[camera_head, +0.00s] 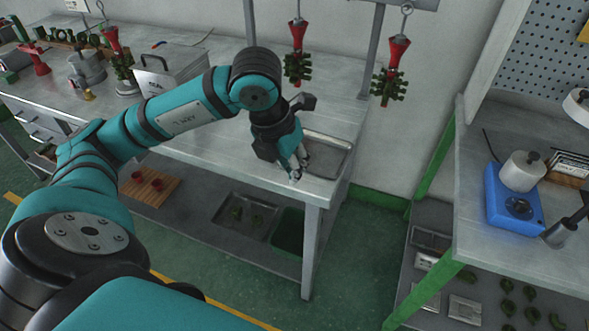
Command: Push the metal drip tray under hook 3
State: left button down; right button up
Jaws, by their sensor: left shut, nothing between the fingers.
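The metal drip tray (332,139) lies at the right end of the grey workbench, near its right edge. It is a shallow grey tray, and my gripper and wrist hide its left side. My left gripper (297,174) points down at the tray's near left side, shut and empty. I cannot tell whether its fingers touch the tray. No hook numbers are readable. My right gripper is out of view.
A grey box (165,70) stands on the bench behind my arm. A metal post (373,45) rises at the bench's back right. A gap of green floor separates the bench from a second table with a blue device (512,205). The lower shelf holds another tray (228,203).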

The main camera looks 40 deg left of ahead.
pick_arm(q)
jog(key=shift+n+y, duration=0.4)
jog(key=shift+y, duration=0.4)
jog(key=a+f, duration=0.1)
jog(key=f, duration=0.1)
jog(key=w+a+f, duration=0.1)
jog(key=f, duration=0.2)
jog(key=w+a+f, duration=0.1)
jog(key=f, duration=0.2)
jog(key=shift+a+f+p, duration=0.1)
jog(key=shift+a+p, duration=0.1)
jog(key=shift+p, duration=0.1)
jog(key=w, duration=0.2)
jog(key=w+p, duration=0.1)
jog(key=shift+w+a+f, duration=0.15)
jog(key=shift+w+f, duration=0.05)
jog(key=shift+f, duration=0.1)
jog(key=shift+w+a+f, duration=0.1)
jog(key=shift+w, duration=0.4)
